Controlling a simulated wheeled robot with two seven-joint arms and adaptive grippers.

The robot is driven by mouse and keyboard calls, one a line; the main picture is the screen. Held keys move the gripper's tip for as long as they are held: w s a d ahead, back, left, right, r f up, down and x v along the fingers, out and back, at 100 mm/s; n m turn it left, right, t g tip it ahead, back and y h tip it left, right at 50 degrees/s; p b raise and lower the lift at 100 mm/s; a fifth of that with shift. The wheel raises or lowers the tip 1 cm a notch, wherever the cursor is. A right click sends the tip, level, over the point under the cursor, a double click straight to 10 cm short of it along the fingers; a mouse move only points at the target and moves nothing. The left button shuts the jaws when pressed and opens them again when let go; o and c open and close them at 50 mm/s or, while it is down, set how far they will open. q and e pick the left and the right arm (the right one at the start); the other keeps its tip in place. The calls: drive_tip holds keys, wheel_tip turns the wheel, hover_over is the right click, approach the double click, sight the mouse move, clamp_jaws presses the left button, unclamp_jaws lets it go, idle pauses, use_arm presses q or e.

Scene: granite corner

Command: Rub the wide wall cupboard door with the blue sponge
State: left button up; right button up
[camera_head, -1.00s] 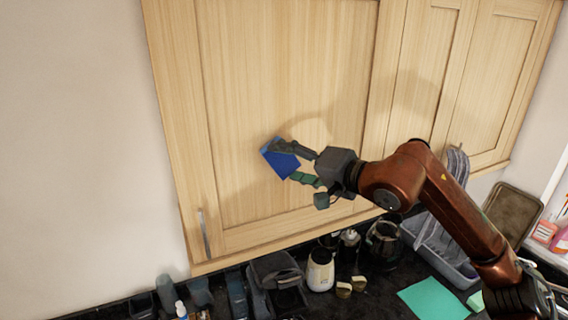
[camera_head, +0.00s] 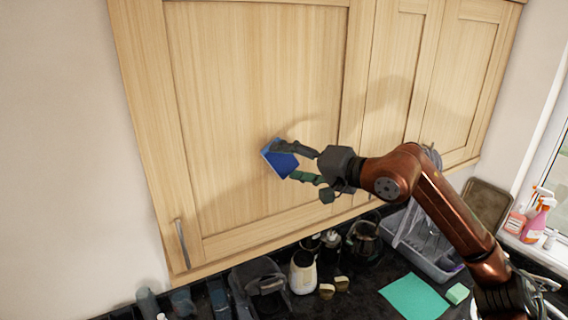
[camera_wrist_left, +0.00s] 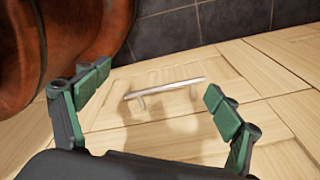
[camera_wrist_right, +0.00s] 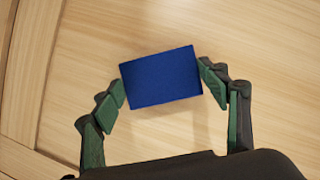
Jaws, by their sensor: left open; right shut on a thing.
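The wide wall cupboard door (camera_head: 235,80) is pale wood with a recessed panel and a metal bar handle (camera_head: 182,245) at its lower left. My right gripper (camera_head: 288,160) is shut on the blue sponge (camera_head: 276,157), in front of the lower middle of the panel. In the right wrist view the sponge (camera_wrist_right: 161,78) sits between both fingers, with wood behind it. The sponge is at or very near the door; I cannot tell if it touches. My left gripper (camera_wrist_left: 148,105) is open and empty, facing wood with a metal handle (camera_wrist_left: 165,90); it is not in the head view.
Narrower cupboard doors (camera_head: 455,70) adjoin on the right. Below, the dark counter holds a cream jar (camera_head: 303,272), a glass jug (camera_head: 362,240), a dish rack (camera_head: 428,252), a green cloth (camera_head: 414,297) and a green block (camera_head: 457,293). Spray bottles (camera_head: 537,220) stand by the window.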

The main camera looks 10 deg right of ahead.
sight(271, 164)
drive_tip(key=shift+s+a+b, duration=0.2)
drive_tip(key=shift+s+a, duration=0.1)
drive_tip(key=shift+a, duration=0.5)
drive_tip(key=shift+s+a+b, duration=0.15)
drive_tip(key=shift+s+a, duration=0.15)
drive_tip(key=shift+a, duration=0.5)
drive_tip(key=shift+s+a+b, duration=0.3)
drive_tip(key=shift+s+a, duration=0.15)
drive_tip(key=shift+a, duration=0.6)
drive_tip(key=shift+s+a+b, duration=0.3)
drive_tip(key=shift+s+a, duration=0.15)
drive_tip(key=shift+a, duration=0.6)
drive_tip(key=shift+s+a+b, duration=0.3)
drive_tip(key=shift+s+a, duration=0.15)
drive_tip(key=shift+a, duration=0.6)
drive_tip(key=shift+s+d, duration=0.1)
drive_tip(key=shift+d, duration=0.05)
drive_tip(key=shift+s+d+b, duration=0.4)
drive_tip(key=shift+s+b, duration=0.05)
drive_tip(key=shift+s, duration=0.45)
drive_tip(key=shift+s+d+b, duration=0.35)
drive_tip(key=shift+s+b, duration=0.05)
drive_tip(key=shift+s, duration=0.5)
drive_tip(key=shift+s+d+b, duration=0.4)
drive_tip(key=shift+s+b, duration=0.05)
drive_tip(key=shift+s, duration=0.45)
